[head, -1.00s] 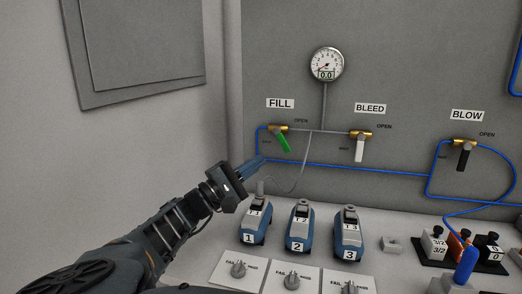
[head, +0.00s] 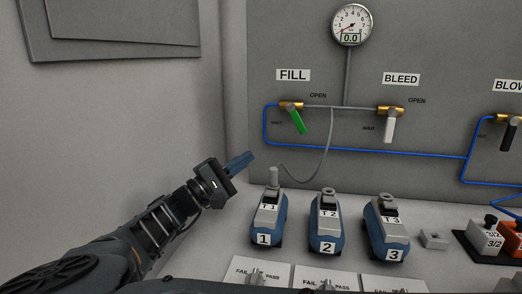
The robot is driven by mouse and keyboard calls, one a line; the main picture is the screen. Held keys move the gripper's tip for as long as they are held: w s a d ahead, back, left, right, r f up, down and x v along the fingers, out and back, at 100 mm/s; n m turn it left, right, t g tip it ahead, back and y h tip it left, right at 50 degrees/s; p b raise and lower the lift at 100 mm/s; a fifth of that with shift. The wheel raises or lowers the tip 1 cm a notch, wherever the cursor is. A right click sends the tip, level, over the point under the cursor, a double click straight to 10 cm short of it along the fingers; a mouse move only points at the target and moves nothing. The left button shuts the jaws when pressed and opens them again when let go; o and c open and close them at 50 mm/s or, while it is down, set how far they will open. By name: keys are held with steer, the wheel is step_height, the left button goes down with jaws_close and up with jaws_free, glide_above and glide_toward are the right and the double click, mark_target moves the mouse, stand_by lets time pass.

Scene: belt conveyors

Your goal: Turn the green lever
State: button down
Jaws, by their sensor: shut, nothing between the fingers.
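The green lever (head: 297,121) hangs from a brass valve (head: 291,105) under the FILL label (head: 293,75) on the grey panel. It slants down and to the right; the word OPEN is printed right of the valve. My gripper (head: 250,155) is shut with nothing in its blue fingers. In the picture it is below and left of the lever, apart from it, with its fingers pointing up and right. The lever is fully in view.
A white BLEED lever (head: 390,128) and a black BLOW lever (head: 510,133) hang further right. A gauge (head: 351,25) reads 0.0.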

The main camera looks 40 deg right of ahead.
steer(key=p, duration=0.2)
glide_toward(296, 118)
steer(key=w+d+f, duration=0.2)
steer(key=w+d, duration=0.1)
steer(key=d, duration=0.2)
steer(key=shift+s+d+r+p, duration=0.2)
steer(key=shift+s+d+r, duration=0.2)
steer(key=shift+s+r, duration=0.15)
steer(key=shift+s+d+r+p, duration=0.15)
steer(key=shift+s+d+r, duration=0.25)
steer(key=shift+s, duration=0.25)
steer(key=shift+s+d, duration=0.25)
steer(key=shift+s, duration=0.1)
steer(key=shift+f, duration=0.1)
